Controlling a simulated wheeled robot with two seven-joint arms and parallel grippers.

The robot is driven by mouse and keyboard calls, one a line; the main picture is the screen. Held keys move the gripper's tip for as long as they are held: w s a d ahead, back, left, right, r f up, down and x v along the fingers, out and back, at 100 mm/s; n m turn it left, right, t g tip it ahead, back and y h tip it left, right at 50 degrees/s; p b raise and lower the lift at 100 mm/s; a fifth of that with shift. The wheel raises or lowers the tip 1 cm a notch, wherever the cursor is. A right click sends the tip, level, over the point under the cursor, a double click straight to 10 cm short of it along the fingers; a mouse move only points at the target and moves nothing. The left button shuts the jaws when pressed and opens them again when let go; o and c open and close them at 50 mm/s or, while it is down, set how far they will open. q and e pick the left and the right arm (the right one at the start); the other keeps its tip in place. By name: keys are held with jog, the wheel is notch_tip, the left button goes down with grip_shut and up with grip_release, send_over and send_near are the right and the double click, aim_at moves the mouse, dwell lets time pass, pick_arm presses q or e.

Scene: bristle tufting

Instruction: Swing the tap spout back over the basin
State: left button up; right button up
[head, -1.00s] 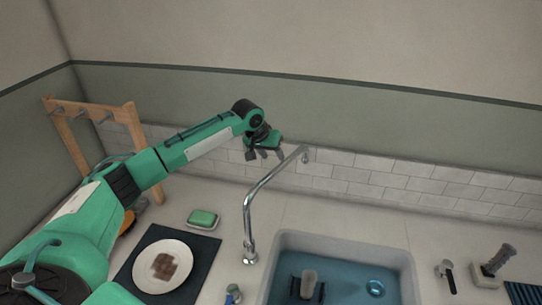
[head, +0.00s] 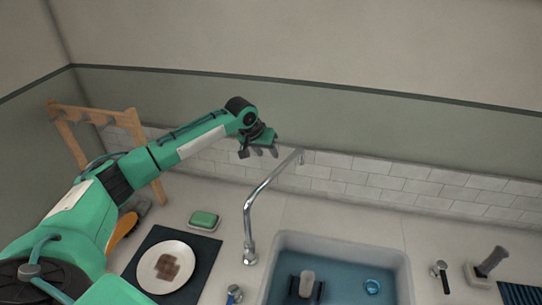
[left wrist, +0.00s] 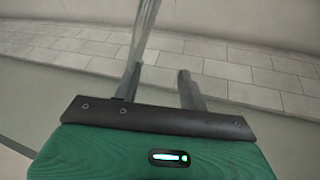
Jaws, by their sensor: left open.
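The chrome tap spout (head: 262,188) rises from its base left of the basin. Its tip points back toward the tiled wall, away from the basin (head: 285,238). My left gripper (head: 262,153) is open and empty, up beside the spout's far end on its left, with a small gap in the head view. In the left wrist view, the two fingers (left wrist: 158,88) stand apart. The blurred spout (left wrist: 142,32) runs up from near the left finger; I cannot tell whether they touch. My right gripper is not in view.
A plate (head: 166,267) with a brown stain lies on a dark mat (head: 205,258). A green soap bar (head: 204,218) sits behind it. A wooden rack (head: 128,122) stands at the left.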

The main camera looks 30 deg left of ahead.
pick_arm(q)
jog(key=a+p+v, duration=0.1)
jog(key=p+v, duration=0.3)
jog(key=v, duration=0.7)
jog(key=shift+w+r+p, duration=0.25)
jog(key=shift+r+p, duration=0.05)
dwell(0.4)
dwell(0.4)
jog(key=b+v, duration=0.5)
jog(key=v, duration=0.8)
jog(key=shift+s+a+r, duration=0.2)
jog(key=shift+s+r, duration=0.05)
jog(key=shift+r, duration=0.05)
